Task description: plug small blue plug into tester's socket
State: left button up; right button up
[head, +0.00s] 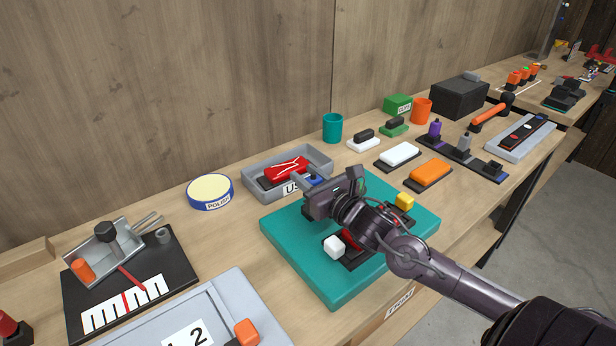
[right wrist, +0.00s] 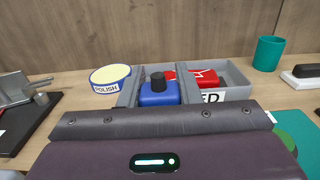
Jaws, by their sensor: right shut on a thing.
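My right gripper (head: 312,177) is above the far edge of the teal mat, in front of the grey tray. It is shut on the small blue plug (head: 317,181), which is mostly hidden by the gripper in the head view. In the right wrist view the blue plug (right wrist: 158,94) with its black top shows between the two grey fingers. A black fixture (head: 352,262) with a white cube (head: 334,246) and a red part lies on the teal mat (head: 290,252), partly hidden by my arm. I cannot tell which part is the tester's socket. My left gripper is not in view.
The grey tray (head: 318,160), with a partly hidden label, holds a red thing (head: 287,170). A polish tin (head: 210,191) stands left of it. A teal cup (head: 333,127) is behind. Bare wood lies left of the mat.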

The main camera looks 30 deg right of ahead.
jog(key=shift+f+b, duration=1.45)
jog(key=shift+b, duration=0.05)
dwell(0.3)
jog(key=shift+f, duration=0.1)
jog(key=shift+s+a+f+b, duration=0.2)
jog(key=shift+f+b, duration=0.1)
jog(key=shift+f, duration=0.25)
jog(key=shift+w+d+r+p, duration=0.1)
jog(key=shift+w+r+p, duration=0.05)
jog(key=shift+r+p, duration=0.55)
jog(key=shift+d+r, duration=0.1)
jog(key=shift+r, duration=0.35)
jog(key=shift+r, duration=0.1)
jog(key=shift+b, duration=0.3)
dwell(0.9)
